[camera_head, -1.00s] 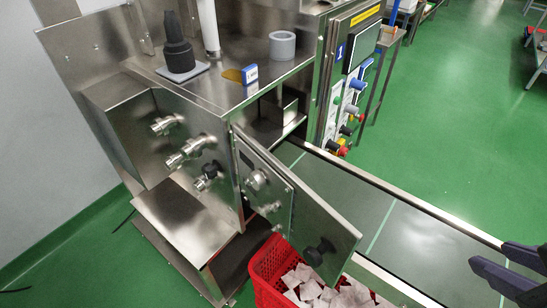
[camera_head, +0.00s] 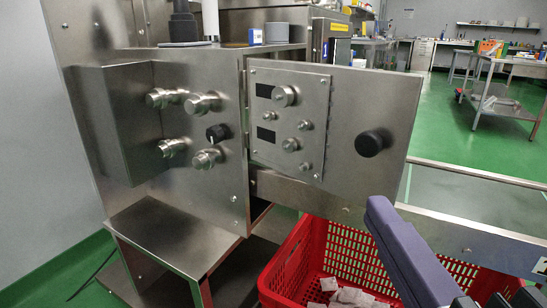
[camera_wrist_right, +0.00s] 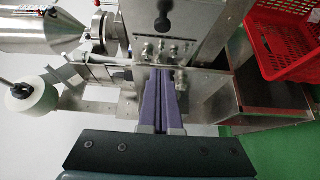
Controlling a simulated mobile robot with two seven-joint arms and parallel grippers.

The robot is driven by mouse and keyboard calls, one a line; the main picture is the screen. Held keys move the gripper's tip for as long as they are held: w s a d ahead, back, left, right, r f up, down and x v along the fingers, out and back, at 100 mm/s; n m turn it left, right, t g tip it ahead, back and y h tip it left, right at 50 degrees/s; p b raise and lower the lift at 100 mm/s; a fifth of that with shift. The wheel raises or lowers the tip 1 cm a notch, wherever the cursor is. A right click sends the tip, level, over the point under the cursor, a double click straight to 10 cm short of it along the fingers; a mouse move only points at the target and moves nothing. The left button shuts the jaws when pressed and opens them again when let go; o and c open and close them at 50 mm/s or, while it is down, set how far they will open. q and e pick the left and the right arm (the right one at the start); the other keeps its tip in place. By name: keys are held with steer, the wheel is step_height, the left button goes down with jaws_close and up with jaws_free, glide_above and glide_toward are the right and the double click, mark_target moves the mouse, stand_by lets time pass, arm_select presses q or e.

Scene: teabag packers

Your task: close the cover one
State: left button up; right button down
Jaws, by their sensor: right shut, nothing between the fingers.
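The cover (camera_head: 385,100) is a flat steel hinged door with a black round knob (camera_head: 369,143) and a smaller panel of dials. It stands swung open from its left edge beside the steel machine cabinet (camera_head: 200,75). My right gripper (camera_head: 378,207), with purple fingers, is below and right of the cover's lower edge in the head view; whether it touches the cover cannot be told. Its fingers (camera_wrist_right: 160,76) are shut and empty in the wrist view, pointing toward steel parts with knobs. My left gripper is not in view.
A red basket (camera_head: 310,255) with white teabags sits below the cover. A conveyor (camera_head: 460,190) with a steel rail runs behind it to the right. A steel shelf (camera_head: 170,235) juts out at lower left.

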steer(key=p, duration=0.2)
glide_toward(359, 142)
steer(key=w+a, duration=0.3)
steer(key=w+d, duration=0.2)
steer(key=shift+w+d+p, duration=0.15)
steer(key=shift+w+p, duration=0.15)
steer(key=shift+p, duration=0.1)
steer(key=shift+w+d, duration=0.25)
steer(key=shift+d, duration=0.05)
steer(key=shift+d, duration=0.15)
